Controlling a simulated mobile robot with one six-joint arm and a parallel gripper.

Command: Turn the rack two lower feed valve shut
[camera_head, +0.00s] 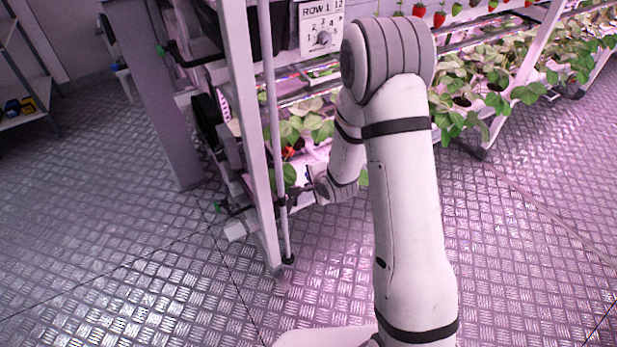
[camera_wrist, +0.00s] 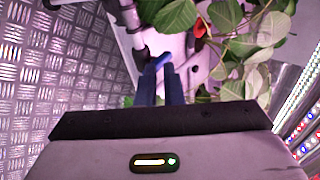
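A small green handle (camera_head: 220,207) shows low on the left end of the rack, beside a pale fitting. Another green part (camera_head: 163,50) sits higher on the same end. I cannot tell from any label which is the rack two lower feed valve. My gripper (camera_head: 287,197) is low at the rack end, beside the thin upright pipe and right of the lower green handle. In the wrist view, the gripper's two blue fingers (camera_wrist: 158,66) lie close together with a narrow gap. Their tips reach a pale pipe area. Whether they hold anything is unclear.
The rack's pale end post (camera_head: 240,110) and the thin upright pipe (camera_head: 272,120) stand close to my gripper. Strawberry leaves (camera_head: 305,125) hang by my forearm, also in the wrist view (camera_wrist: 245,40). A ROW 1 sign (camera_head: 320,25) is above. The metal floor at left is clear.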

